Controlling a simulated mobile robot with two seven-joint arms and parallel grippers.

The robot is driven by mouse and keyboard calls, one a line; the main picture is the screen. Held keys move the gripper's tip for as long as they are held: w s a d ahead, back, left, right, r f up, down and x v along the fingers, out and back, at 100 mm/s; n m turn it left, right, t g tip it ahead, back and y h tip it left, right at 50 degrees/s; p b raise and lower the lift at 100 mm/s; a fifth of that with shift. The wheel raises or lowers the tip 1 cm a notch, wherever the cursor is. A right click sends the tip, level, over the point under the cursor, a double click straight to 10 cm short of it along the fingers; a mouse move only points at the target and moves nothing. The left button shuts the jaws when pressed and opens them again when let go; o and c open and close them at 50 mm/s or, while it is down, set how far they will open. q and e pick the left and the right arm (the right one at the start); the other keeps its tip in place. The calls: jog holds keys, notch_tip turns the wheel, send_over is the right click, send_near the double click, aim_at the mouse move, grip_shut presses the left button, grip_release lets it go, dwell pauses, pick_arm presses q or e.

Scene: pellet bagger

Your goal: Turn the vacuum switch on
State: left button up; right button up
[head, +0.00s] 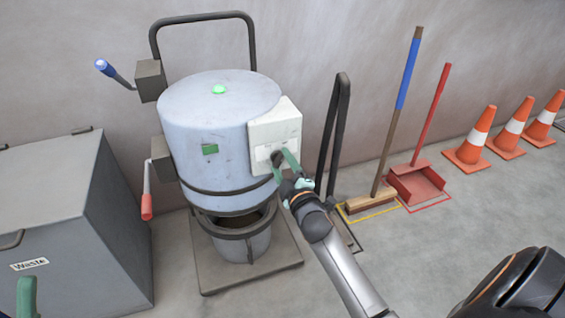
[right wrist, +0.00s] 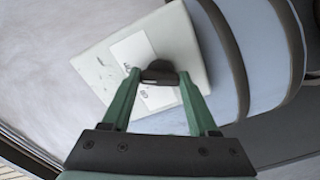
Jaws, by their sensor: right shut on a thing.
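The pellet bagger's vacuum drum (head: 212,120) is a pale blue cylinder with a white switch box (head: 285,122) on its right side. A dark switch knob (right wrist: 160,76) sits on the box's white label plate (right wrist: 132,50). My right gripper (head: 280,162) is at the box's lower part in the head view. In the right wrist view the green fingers of my right gripper (right wrist: 159,82) are shut on the knob, one on each side. The label's markings are too small to read. A green part of my left gripper (head: 27,297) shows at the lower left; its jaw state is unclear.
A green lamp (head: 219,89) glows on the drum's lid. A blue-tipped lever (head: 112,72) and a red-tipped lever (head: 147,200) stick out left. A grey waste bin (head: 70,215) stands left. A broom (head: 370,200), red dustpan (head: 415,184) and traffic cones (head: 505,135) stand right.

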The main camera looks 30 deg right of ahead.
dwell(0.5)
jog(key=o, duration=1.4)
pick_arm(q)
jog(key=shift+s+a+r, duration=0.1)
jog(key=shift+s, duration=0.05)
pick_arm(e)
jog(key=shift+s, duration=0.1)
